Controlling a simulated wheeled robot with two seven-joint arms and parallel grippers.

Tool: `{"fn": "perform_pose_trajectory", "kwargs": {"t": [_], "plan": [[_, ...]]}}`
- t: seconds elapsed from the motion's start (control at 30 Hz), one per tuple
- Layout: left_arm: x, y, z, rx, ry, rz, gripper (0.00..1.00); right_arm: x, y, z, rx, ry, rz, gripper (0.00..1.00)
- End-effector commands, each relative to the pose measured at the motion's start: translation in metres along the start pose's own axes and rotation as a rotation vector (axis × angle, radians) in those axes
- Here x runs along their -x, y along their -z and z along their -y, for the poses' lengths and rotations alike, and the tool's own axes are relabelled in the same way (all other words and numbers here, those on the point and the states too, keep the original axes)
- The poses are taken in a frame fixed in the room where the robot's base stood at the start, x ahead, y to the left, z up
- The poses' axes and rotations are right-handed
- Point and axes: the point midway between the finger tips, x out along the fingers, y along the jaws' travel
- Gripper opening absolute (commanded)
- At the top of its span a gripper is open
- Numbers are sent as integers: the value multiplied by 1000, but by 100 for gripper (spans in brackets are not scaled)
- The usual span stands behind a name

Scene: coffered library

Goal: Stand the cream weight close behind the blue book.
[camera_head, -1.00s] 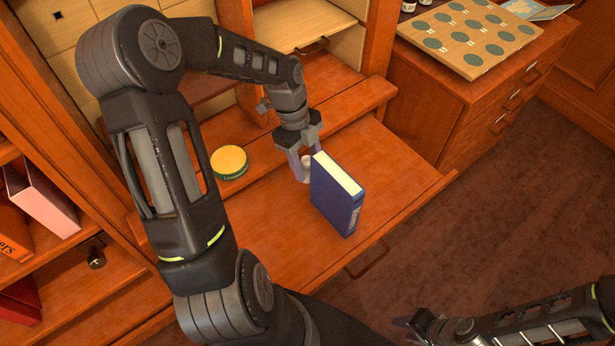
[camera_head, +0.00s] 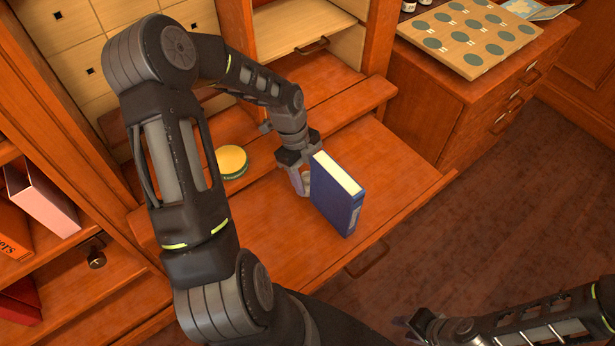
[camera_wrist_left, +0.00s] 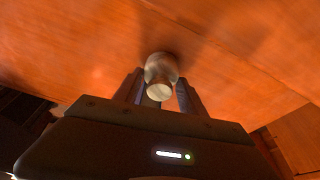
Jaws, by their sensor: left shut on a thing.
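The blue book (camera_head: 336,200) stands upright on the wooden desk leaf, its cream page edges facing up. My left gripper (camera_head: 303,183) is low over the desk just left of the book, close beside its cover. It is shut on the pale cream weight (camera_wrist_left: 160,75), which shows between the fingers (camera_wrist_left: 158,92) in the left wrist view. In the head view the weight is mostly hidden by the fingers and the book. I cannot tell whether its base touches the wood. My right gripper (camera_head: 420,325) is at the bottom edge, away from the desk; its jaws are unclear.
A round tin with a yellow lid (camera_head: 231,161) stands on the desk left of my left gripper. The desk leaf (camera_head: 275,240) is bare in front of the book. A board with green discs (camera_head: 470,38) lies on the cabinet at upper right.

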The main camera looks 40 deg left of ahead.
Motion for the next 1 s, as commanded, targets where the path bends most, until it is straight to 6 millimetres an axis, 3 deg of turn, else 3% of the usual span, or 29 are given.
{"fn": "perform_pose_trajectory", "kwargs": {"t": [0.23, 0.27, 0.5, 0.8, 1.0], "plan": [[-2, -1, 0, 0, 1, 0, 0, -2, 0, -1, 0, 0, 0, 36], [-3, -1, 0, 0, 0, 0, 49, -2, 0, -1, 0, 0, 0, 36], [-2, 0, 0, 0, 0, 0, 69, -1, 0, -1, 0, 0, 0, 36], [0, 0, 0, 0, 0, 0, 70, 0, 0, 0, 0, 0, 0, 36], [16, -1, 1, 1, 3, 3, 70, 0, 0, 0, 0, 0, 0, 36]]}}
